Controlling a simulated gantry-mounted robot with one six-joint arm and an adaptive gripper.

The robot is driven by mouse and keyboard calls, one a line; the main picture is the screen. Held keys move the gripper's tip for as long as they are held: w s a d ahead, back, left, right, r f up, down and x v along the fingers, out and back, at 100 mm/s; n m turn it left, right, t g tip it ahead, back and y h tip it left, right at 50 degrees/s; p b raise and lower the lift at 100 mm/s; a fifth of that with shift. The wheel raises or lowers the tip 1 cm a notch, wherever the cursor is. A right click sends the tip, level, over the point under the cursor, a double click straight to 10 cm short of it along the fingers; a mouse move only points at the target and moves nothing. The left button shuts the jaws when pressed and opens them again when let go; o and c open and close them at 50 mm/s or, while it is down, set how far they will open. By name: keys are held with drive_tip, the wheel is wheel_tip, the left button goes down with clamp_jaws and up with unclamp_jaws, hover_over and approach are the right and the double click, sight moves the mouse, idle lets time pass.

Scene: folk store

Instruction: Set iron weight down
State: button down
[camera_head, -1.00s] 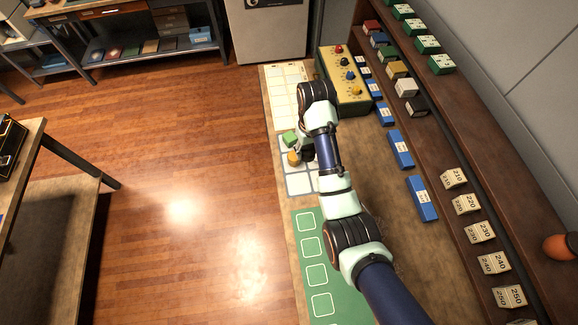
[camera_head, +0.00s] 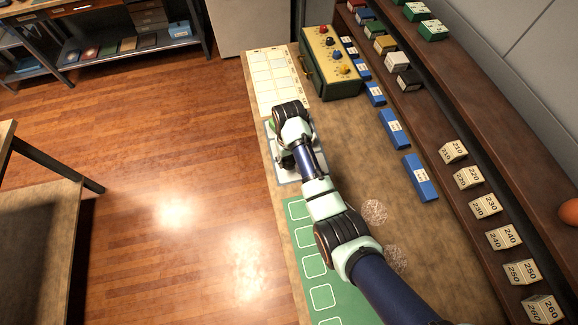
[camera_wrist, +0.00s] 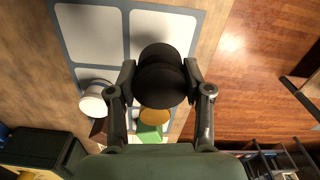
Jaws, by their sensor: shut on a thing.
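The iron weight (camera_wrist: 160,78), a dark round cylinder, is between the two fingertips of my gripper (camera_wrist: 160,72) in the wrist view. My gripper is shut on it. Below it is a mat (camera_wrist: 126,35) with white cells and grey borders; I cannot tell the gap between weight and mat. In the head view, my arm hides the weight and covers much of the mat (camera_head: 286,176). My gripper shows there only as a dark part beside the mat's left cells.
On the mat in the wrist view are a white cylinder (camera_wrist: 93,103), an orange disc (camera_wrist: 155,116) and a green block (camera_wrist: 150,132). A knobbed box (camera_head: 331,68) stands behind. Blue blocks (camera_head: 395,128) line the right. A green mat (camera_head: 318,266) with outlined squares lies nearer.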

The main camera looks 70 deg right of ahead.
sight(289, 166)
drive_tip(key=shift+f+b, duration=0.5)
drive_tip(key=shift+f, duration=1.75)
drive_tip(key=shift+f, duration=0.2)
drive_tip(key=shift+c, duration=2.4)
unclamp_jaws()
wheel_tip(289, 166, up, 12)
drive_tip(key=shift+r+p, duration=0.2)
drive_tip(key=shift+p, duration=0.95)
